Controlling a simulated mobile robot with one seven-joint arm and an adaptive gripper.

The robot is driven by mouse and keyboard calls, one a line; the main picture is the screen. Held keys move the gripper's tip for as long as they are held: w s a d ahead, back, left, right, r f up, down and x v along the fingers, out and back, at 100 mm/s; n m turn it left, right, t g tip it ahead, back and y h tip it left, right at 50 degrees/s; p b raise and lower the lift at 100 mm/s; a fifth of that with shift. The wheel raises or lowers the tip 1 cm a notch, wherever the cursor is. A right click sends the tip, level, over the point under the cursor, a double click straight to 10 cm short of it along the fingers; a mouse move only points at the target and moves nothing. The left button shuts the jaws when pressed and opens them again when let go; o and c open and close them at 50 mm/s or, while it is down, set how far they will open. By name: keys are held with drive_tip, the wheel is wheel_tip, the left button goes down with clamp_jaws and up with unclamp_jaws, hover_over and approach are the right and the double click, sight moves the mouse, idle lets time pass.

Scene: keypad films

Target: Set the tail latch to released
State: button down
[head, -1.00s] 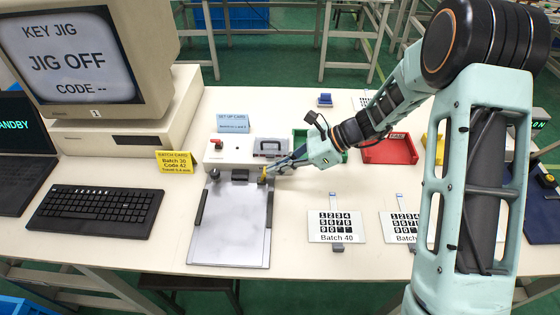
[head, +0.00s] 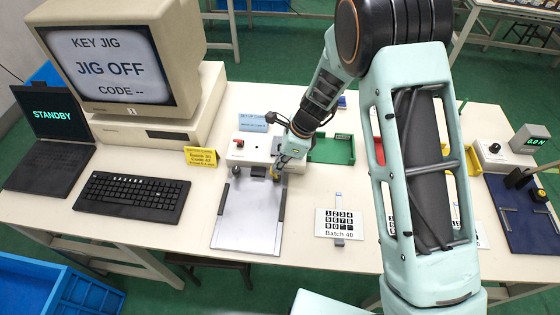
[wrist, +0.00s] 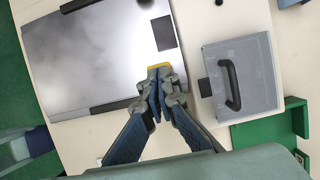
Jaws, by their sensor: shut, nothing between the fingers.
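The key jig has a grey metal plate (head: 248,222) with dark side rails, in front of a white box with a red button (head: 239,143). A small yellow piece (wrist: 158,66), perhaps the tail latch, sits at the plate's edge by a dark block (wrist: 164,32). My gripper (wrist: 158,78) is shut and empty, its fingertips at the yellow piece. I cannot tell whether they touch it. In the head view my gripper (head: 276,171) is at the plate's far right corner and largely covers the piece. The latch's setting cannot be read.
The monitor (head: 112,65) reads JIG OFF, CODE --. A grey case with a black handle (wrist: 240,78) and a green tray (head: 331,149) lie right of the jig. A Batch 40 keypad card (head: 338,224) lies on the table. My arm hides the table's right middle.

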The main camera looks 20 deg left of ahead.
drive_tip(key=shift+r+p, duration=0.7)
drive_tip(key=shift+r, duration=0.1)
drive_tip(key=w+d+r, duration=0.2)
drive_tip(key=d+r, duration=0.6)
drive_tip(key=r, duration=0.2)
drive_tip(key=shift+r, duration=0.15)
idle(0.4)
